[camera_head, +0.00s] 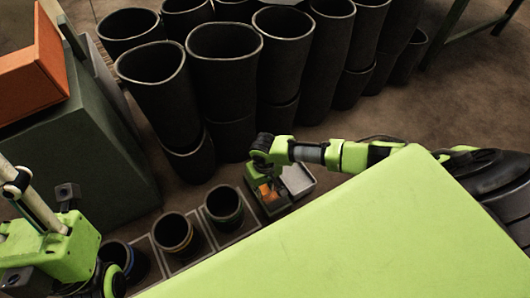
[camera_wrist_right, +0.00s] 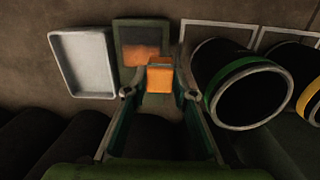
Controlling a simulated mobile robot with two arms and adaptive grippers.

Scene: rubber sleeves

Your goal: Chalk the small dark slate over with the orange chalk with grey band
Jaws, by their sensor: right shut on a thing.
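The small dark slate (camera_wrist_right: 140,33) lies flat on the floor in the right wrist view. An orange chalked patch (camera_wrist_right: 138,55) covers part of its lower half, and its upper part is dark. My right gripper (camera_wrist_right: 160,88) is shut on the orange chalk (camera_wrist_right: 160,76), which sits over the slate's lower right. I cannot make out the chalk's grey band or whether the chalk touches the slate. In the head view the right gripper (camera_head: 262,182) points down over the slate, hiding much of it. My left gripper is at the lower left; its fingers are not clear.
A pale empty tray (camera_wrist_right: 84,62) lies beside the slate. Several black cups with coloured bands, including a green-banded one (camera_head: 224,206), stand in a row on framed mats. Tall black sleeves (camera_head: 225,75) stand behind. A green crate (camera_head: 80,145) and an orange box (camera_head: 30,75) are left.

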